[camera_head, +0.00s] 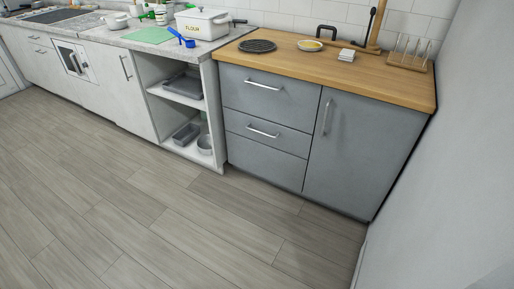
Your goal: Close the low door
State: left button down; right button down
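Neither of my grippers shows in the head view. Two low doors with upright handles are in view. The grey low door (352,155) at the right, under the wooden worktop, looks flush with its cabinet front. The white low door (107,88) stands left of an open-fronted shelf compartment (163,93). It looks roughly in line with the cabinet fronts, and I cannot tell if it is slightly ajar. Which one is the task's door is not clear from the view.
Grey drawers (262,105) beside the grey door look shut. A flour box (203,22) and a blue scoop (181,37) sit on the counter. The wood floor (150,220) is clear. A wall (450,170) bounds the right.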

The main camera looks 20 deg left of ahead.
aim_at(361, 143)
jog(key=k, duration=0.4)
jog(key=u, duration=0.95)
jog(key=i, duration=1.65)
jog(key=z, duration=0.9)
